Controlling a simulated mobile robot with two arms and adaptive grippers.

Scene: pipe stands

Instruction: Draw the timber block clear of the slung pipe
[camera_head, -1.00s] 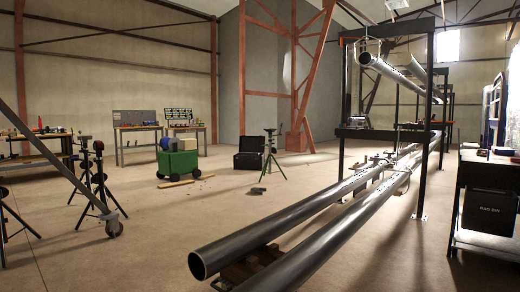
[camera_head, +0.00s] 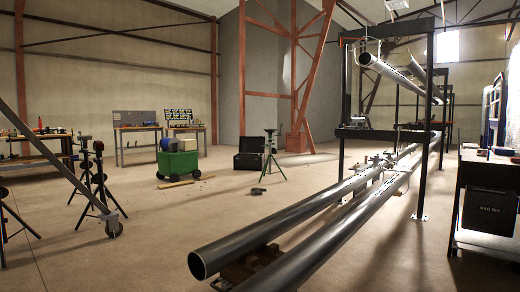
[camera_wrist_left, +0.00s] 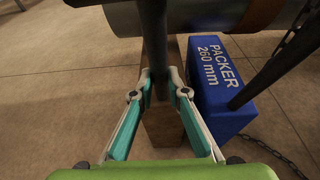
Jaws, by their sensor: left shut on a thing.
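The block stretches away from the gripper toward the underside of a large grey pipe (camera_wrist_left: 205,18) across the top. A dark bar (camera_wrist_left: 154,40) crosses in front of the pipe and block and ends between the fingertips. The block's far end is hidden, so I cannot tell whether it touches the pipe. Neither gripper shows in the head view.
A blue block marked PACKER 260 mm (camera_wrist_left: 215,90) stands close right of the timber. A second dark bar (camera_wrist_left: 275,70) slants across it, and a chain (camera_wrist_left: 272,152) lies on the floor. In the head view, long pipes (camera_head: 290,220) rest low at the right; open floor (camera_head: 130,255) lies left.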

